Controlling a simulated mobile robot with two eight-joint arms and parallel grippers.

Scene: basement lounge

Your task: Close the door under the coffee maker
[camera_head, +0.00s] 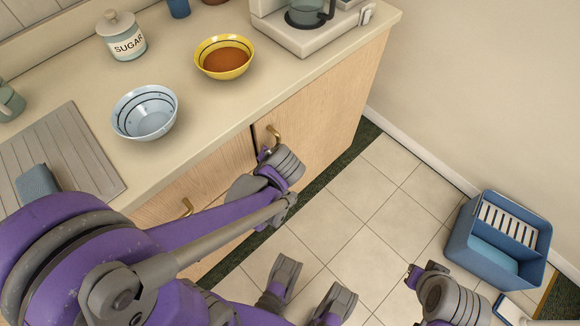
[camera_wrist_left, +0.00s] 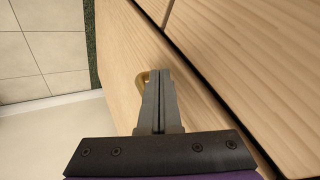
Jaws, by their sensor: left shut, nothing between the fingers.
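The coffee maker (camera_head: 308,22) stands on the counter at the top right. Below it is a light wooden door (camera_head: 325,108) with a brass handle (camera_head: 273,132) near its left edge. A dark gap shows along that edge, and the door looks nearly flush with its neighbour; I cannot tell whether it is fully shut. My left gripper (camera_head: 265,152) is shut and empty, at the door just below the handle. In the left wrist view its closed fingers (camera_wrist_left: 158,85) lie over the door (camera_wrist_left: 120,50) and partly hide the handle (camera_wrist_left: 143,77). My right gripper (camera_head: 413,276) is low over the floor, its fingers unclear.
A neighbouring cabinet door (camera_head: 215,180) with its own handle (camera_head: 187,207) is to the left. The counter holds a yellow bowl (camera_head: 223,57), a pale blue bowl (camera_head: 144,112) and a sugar jar (camera_head: 121,36). A blue bin (camera_head: 497,241) stands at right. Tiled floor before the door is clear.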

